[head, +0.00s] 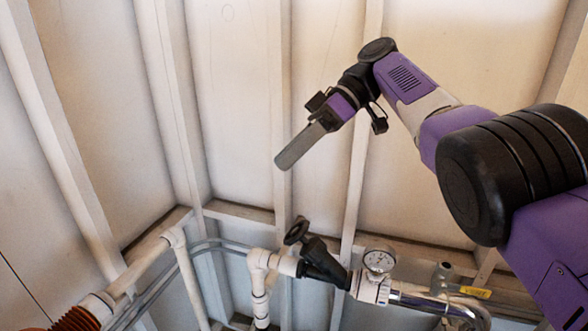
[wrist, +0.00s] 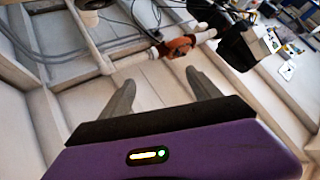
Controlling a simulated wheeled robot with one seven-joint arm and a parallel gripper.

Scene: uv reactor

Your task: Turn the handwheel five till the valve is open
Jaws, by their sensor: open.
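A black handwheel (head: 297,230) sits on the dark angled valve body (head: 322,264) on a white pipe, low in the middle of the head view. I see no number on it, so I cannot tell whether it is handwheel five. An orange-red fitting (wrist: 180,47) sits on a pipe in the wrist view; I cannot tell whether it has a wheel. My gripper (head: 287,160) hangs in the air above the black handwheel, apart from it, its fingers angled down-left. In the wrist view my gripper (wrist: 160,80) has its two fingers spread, with nothing between them.
A round pressure gauge (head: 379,260) stands just right of the valve. A metal pipe with a yellow-tagged fitting (head: 443,278) runs further right. White pipe (head: 140,262) and an orange ribbed part (head: 76,319) are at lower left. Wall studs rise behind; the air around my gripper is clear.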

